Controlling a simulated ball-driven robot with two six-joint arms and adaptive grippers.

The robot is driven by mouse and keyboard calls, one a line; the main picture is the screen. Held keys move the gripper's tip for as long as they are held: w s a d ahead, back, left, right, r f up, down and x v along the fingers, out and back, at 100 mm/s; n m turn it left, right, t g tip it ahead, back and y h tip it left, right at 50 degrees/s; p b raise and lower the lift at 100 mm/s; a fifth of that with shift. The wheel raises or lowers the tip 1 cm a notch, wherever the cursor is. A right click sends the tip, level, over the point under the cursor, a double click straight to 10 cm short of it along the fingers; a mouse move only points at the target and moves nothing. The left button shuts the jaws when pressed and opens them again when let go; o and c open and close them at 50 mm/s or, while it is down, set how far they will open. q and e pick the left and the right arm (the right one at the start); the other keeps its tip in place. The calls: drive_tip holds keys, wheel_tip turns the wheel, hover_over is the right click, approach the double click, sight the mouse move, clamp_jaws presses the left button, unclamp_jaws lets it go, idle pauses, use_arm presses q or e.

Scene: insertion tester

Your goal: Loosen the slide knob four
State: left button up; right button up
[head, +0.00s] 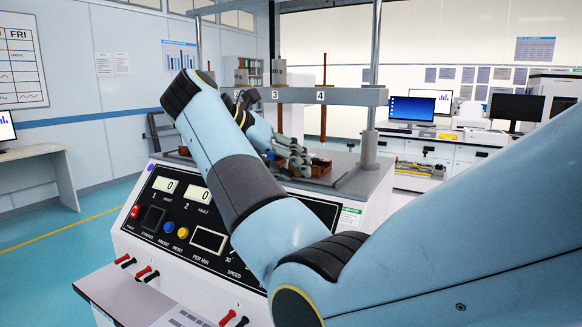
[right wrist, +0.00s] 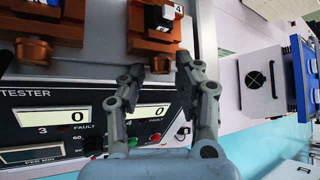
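In the right wrist view, a brown slide carriage (right wrist: 153,35) has a label 4 beside its dark and white insert. A small brown knob (right wrist: 161,64), seemingly slide knob four, sticks out from its near side. My right gripper (right wrist: 160,69) is open, with one finger on either side of the knob's end. I cannot tell whether either finger touches it. In the head view, my right gripper (head: 298,158) is at the tester's deck beside a brown carriage (head: 320,167); my arm hides much of the deck. My left gripper is not in view.
The insertion tester's front panel (head: 165,213) carries displays, buttons and sockets. A grey crossbar (head: 345,96) with numbered stations spans above the deck on posts (head: 369,150). A second brown carriage (right wrist: 50,22) with its own knob (right wrist: 33,50) lies left in the right wrist view.

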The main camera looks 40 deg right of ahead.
drive_tip(key=shift+o, duration=0.7)
